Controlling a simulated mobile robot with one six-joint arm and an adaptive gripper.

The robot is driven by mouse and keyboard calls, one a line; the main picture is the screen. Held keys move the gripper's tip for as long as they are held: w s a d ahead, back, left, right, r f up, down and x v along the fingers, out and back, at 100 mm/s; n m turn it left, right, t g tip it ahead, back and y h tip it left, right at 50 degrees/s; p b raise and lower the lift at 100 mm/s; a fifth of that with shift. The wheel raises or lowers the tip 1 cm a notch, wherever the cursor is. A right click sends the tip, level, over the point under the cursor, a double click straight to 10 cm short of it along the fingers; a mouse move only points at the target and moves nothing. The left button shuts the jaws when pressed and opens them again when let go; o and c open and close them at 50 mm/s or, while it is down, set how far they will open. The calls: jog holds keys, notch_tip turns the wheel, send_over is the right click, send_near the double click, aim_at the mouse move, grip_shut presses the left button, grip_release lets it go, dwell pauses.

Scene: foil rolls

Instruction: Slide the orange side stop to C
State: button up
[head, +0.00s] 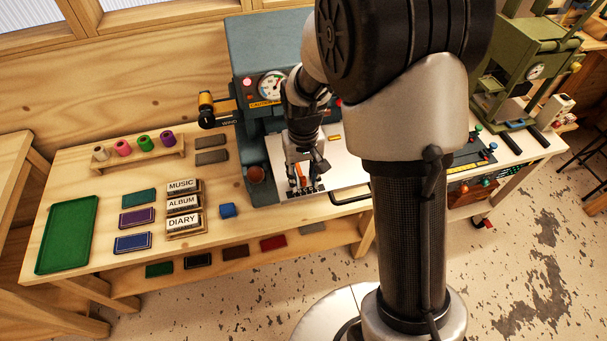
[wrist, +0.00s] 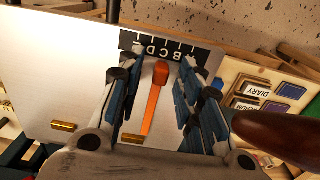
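The orange side stop (wrist: 153,97) is a slim bar with a rounded knob end, lying on the white plate (wrist: 60,70). Its knob end lies by the black lettered scale (wrist: 205,58), whose letters appear upside down in the wrist view; I cannot tell exactly which letter it lines up with. My gripper (wrist: 156,82) is open, one finger on each side of the stop, with visible gaps. In the head view, my gripper (head: 305,182) is over the plate's front edge, with the orange stop (head: 299,171) between the fingers and partly hidden.
The grey-blue press (head: 249,103) with a dial stands behind my gripper. Its brown ball knob (head: 256,174) is left of the gripper, and it looms close in the wrist view (wrist: 285,132). Two brass pieces (wrist: 63,126) lie on the plate.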

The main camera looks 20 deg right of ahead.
notch_tip(320, 180, up, 12)
dwell(0.6)
dwell(0.4)
jog(key=s+d+t+b, duration=0.1)
jog(key=s+t+b, duration=0.3)
jog(key=s, duration=1.7)
jog(key=b, duration=0.4)
jog(key=shift+s+d+r+t+b, duration=0.2)
jog(key=shift+d+t+b, duration=0.1)
jog(key=shift+b, duration=0.05)
jog(key=shift+a, duration=0.1)
